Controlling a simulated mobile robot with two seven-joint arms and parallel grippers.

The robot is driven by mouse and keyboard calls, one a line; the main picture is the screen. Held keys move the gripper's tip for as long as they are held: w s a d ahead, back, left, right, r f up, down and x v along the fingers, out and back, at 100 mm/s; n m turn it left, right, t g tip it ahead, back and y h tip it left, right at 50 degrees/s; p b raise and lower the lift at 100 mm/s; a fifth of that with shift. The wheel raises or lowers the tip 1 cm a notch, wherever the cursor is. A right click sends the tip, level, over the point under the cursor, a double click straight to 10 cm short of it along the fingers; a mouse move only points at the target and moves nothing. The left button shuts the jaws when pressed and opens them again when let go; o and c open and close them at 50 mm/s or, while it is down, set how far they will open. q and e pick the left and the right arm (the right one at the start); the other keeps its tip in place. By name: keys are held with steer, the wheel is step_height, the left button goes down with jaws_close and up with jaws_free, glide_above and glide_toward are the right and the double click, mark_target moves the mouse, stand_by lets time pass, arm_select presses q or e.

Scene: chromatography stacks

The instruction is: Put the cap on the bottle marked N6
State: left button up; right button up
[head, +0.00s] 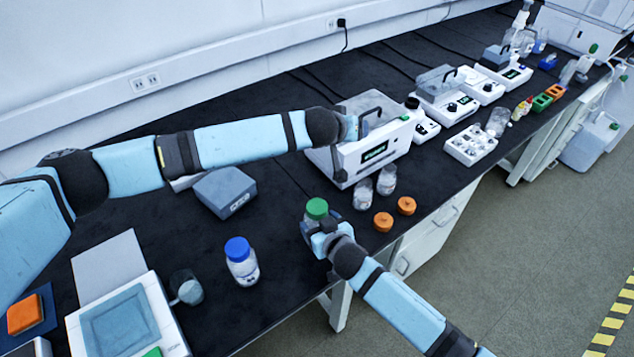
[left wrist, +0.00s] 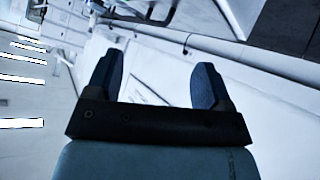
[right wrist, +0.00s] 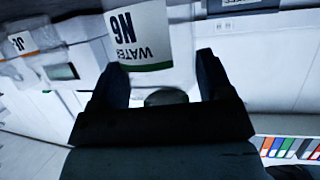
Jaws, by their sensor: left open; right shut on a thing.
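In the head view my right gripper (head: 318,232) is shut around a clear bottle near the table's front edge. A green cap (head: 317,208) sits at the top of this bottle, above the fingers; whether it is fully seated I cannot tell. In the right wrist view the bottle's label (right wrist: 138,38) reads N6 WATER upside down, with a green stripe, and my right gripper (right wrist: 165,75) has its fingers on either side. A dark rounded part shows between them. My left gripper (head: 360,127) is over the white instrument; its open, empty fingers show in the left wrist view (left wrist: 155,82).
A blue-capped bottle (head: 242,262) and a glass beaker (head: 186,288) stand at the left. Two orange caps (head: 383,222) (head: 406,206) and two glass jars (head: 363,193) (head: 387,181) are right of my right gripper. The white instrument (head: 360,155) stands behind. Dark bench around the grey box (head: 226,192) is mostly clear.

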arm_select(q)
steer(key=s+a+f+n+g+y, duration=0.3)
steer(key=s+f+g, duration=0.1)
steer(key=n+g+y, duration=0.2)
steer(key=g, duration=0.4)
glide_above(317, 206)
step_height(317, 206, down, 2)
step_height(317, 206, down, 8)
steer(key=shift+f, duration=0.1)
steer(key=c, duration=0.9)
steer(key=shift+m, duration=1.6)
